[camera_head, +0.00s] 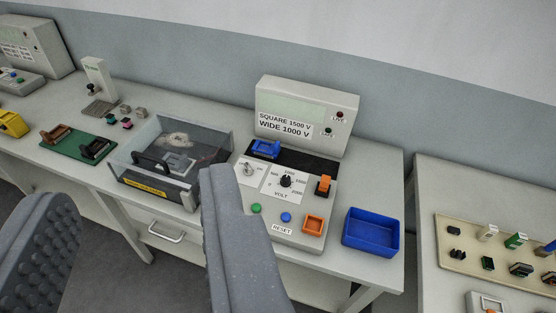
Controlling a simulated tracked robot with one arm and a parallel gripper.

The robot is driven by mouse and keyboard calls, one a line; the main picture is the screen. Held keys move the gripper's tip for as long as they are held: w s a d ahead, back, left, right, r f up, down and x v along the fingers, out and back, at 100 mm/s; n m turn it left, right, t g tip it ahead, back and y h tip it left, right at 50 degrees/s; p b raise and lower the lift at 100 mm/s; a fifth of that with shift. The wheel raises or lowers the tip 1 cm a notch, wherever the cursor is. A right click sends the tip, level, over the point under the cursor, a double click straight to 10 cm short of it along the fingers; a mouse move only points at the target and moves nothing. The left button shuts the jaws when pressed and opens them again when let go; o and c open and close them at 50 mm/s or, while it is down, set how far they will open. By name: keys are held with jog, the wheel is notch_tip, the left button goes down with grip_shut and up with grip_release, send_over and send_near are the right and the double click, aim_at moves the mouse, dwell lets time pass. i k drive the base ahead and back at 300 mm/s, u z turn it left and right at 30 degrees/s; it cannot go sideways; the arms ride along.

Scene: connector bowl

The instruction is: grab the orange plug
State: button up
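An orange plug (324,186) with a dark lower part stands upright on the right side of the grey voltage tester (340,205), right of its black knob. An orange square frame (313,225), which looks like a socket, sits on the tester's front right corner. My gripper (140,195) is open, with its two grey fingers wide apart and nothing seen between them. The right finger covers part of the tester's front left. The orange plug is to the right of this finger, beyond the gap between the fingers, and apart from it.
A blue tray (371,233) stands right of the tester. A blue plug (265,149) lies on the tester's black strip. A clear-lidded box (175,150) stands left of it. A second table (440,285) holds a beige board (462,255) with several connectors, across a gap.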

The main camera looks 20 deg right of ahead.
aim_at(325, 180)
jog(key=i, duration=1.2)
jog(key=z, duration=0.9)
jog(key=i, duration=0.4)
jog(key=z, duration=0.25)
